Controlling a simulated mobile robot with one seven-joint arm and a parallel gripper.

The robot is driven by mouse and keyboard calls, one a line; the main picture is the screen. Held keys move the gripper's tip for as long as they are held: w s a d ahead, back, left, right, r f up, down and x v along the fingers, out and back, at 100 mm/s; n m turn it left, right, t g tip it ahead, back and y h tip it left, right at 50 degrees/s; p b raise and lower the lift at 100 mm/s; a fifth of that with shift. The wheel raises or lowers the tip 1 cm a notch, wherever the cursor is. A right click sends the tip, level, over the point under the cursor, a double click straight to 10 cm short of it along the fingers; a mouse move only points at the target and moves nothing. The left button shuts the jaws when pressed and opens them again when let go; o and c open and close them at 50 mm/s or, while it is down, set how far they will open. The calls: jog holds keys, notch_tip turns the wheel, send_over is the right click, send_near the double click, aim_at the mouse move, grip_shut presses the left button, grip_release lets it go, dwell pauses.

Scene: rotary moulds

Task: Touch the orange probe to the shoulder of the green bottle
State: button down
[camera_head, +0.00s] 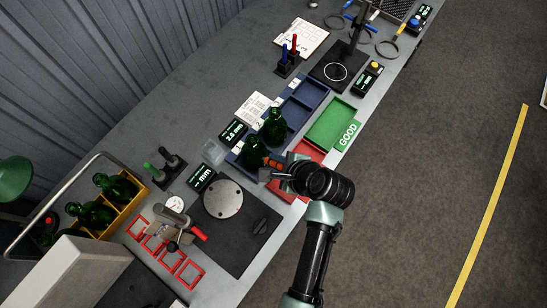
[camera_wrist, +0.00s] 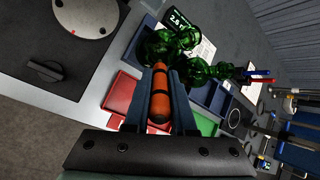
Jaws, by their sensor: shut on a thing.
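My gripper (camera_head: 276,172) is shut on the orange probe (camera_wrist: 159,98), which lies lengthwise between its two dark fingers in the wrist view. The probe also shows in the head view (camera_head: 275,163). Its front end points at a green bottle (camera_head: 253,153) standing in the blue tray (camera_head: 309,92). In the wrist view this bottle (camera_wrist: 157,47) is just beyond the probe's end; I cannot tell whether they touch. A second green bottle (camera_head: 275,128) stands farther back in the tray and shows on the right in the wrist view (camera_wrist: 208,71).
A red tray (camera_head: 304,155) and a green GOOD tray (camera_head: 328,122) lie beside the blue tray. A display reading 2.8 mm (camera_head: 233,133) and another reading dashes (camera_head: 202,178) stand nearby. A dark plate with a round disc (camera_head: 223,199) is left of my gripper. A yellow crate (camera_head: 128,207) holds several bottles.

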jog(key=shift+s+d+r+p, duration=0.15)
jog(key=shift+r+p, duration=0.15)
jog(key=shift+r, duration=0.1)
notch_tip(320, 180, up, 4)
jog(key=p, duration=0.4)
jog(key=shift+r, duration=1.3)
